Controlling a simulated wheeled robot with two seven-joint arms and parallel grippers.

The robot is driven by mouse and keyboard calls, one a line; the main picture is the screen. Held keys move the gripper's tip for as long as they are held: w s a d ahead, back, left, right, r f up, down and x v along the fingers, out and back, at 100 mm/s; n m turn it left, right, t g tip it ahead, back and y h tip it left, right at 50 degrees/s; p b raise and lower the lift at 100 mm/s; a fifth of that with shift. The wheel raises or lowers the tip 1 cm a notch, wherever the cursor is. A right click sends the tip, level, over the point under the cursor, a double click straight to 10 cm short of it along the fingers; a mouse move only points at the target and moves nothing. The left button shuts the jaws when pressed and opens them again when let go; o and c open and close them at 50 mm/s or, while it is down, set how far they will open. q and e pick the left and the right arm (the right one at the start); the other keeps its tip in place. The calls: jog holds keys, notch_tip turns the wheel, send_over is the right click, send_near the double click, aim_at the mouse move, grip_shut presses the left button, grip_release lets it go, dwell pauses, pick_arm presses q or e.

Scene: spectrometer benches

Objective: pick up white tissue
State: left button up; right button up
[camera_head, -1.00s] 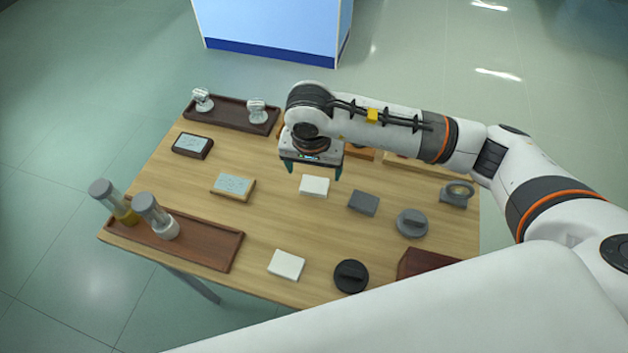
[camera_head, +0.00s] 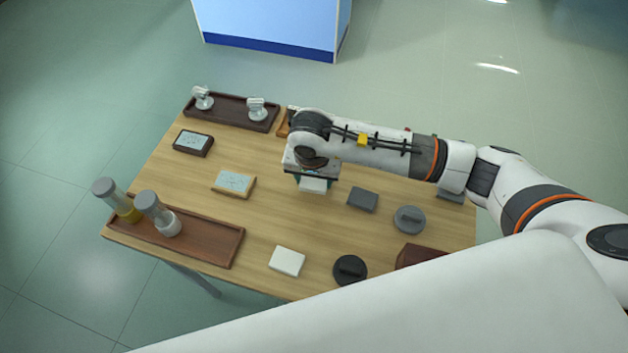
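A white block-like pack (camera_head: 313,185), which could be the white tissue, lies near the middle of the wooden table, partly covered by my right gripper. A similar white pack (camera_head: 287,261) lies near the table's front edge, clear of the gripper. My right gripper (camera_head: 313,184) points down over the middle pack, its teal fingertips low at the pack's left and right sides. Whether the fingers press on it is too small to tell. The pack appears to rest on the table. My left gripper is not in view.
A dark grey block (camera_head: 362,200) and a round grey lidded item (camera_head: 409,220) lie right of the gripper. A framed tile (camera_head: 234,183) lies left. A brown tray (camera_head: 210,244) carries two cylinders (camera_head: 157,214). A round black item (camera_head: 350,270) lies at the front.

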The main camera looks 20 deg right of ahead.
aim_at(314, 182)
jog(key=shift+c, duration=1.4)
jog(key=shift+r, duration=0.1)
notch_tip(314, 182, up, 10)
jog(key=b, duration=0.1)
